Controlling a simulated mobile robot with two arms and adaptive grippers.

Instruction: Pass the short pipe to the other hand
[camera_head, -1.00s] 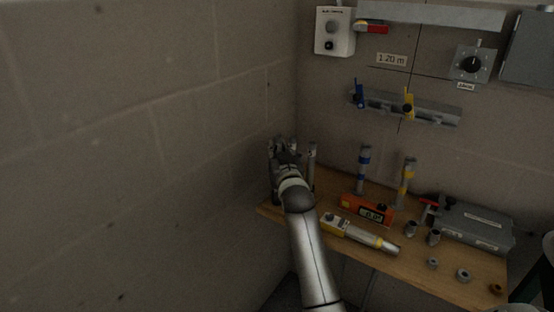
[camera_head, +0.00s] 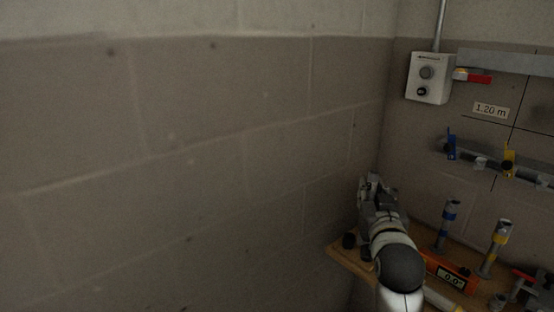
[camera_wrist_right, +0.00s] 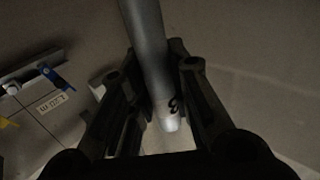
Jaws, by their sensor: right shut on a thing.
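My right gripper (camera_head: 373,185) is raised above the left end of the workbench, close to the wall corner. In the right wrist view its dark fingers stand on both sides of a plain grey pipe (camera_wrist_right: 147,45), the short pipe. They are shut on it. A dark mark shows near the pipe's pale lower end; its other end runs out of the top of that view. In the head view the pipe is hard to make out against the gripper. My left gripper is not in view.
A blue-banded pipe (camera_head: 447,225) and a yellow-banded pipe (camera_head: 495,248) stand on the wooden bench (camera_head: 352,263). An orange level (camera_head: 450,272) lies in front of them. A wall rail with blue and yellow clamps (camera_head: 480,163) and a switch box (camera_head: 429,78) are behind. The left wall is bare.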

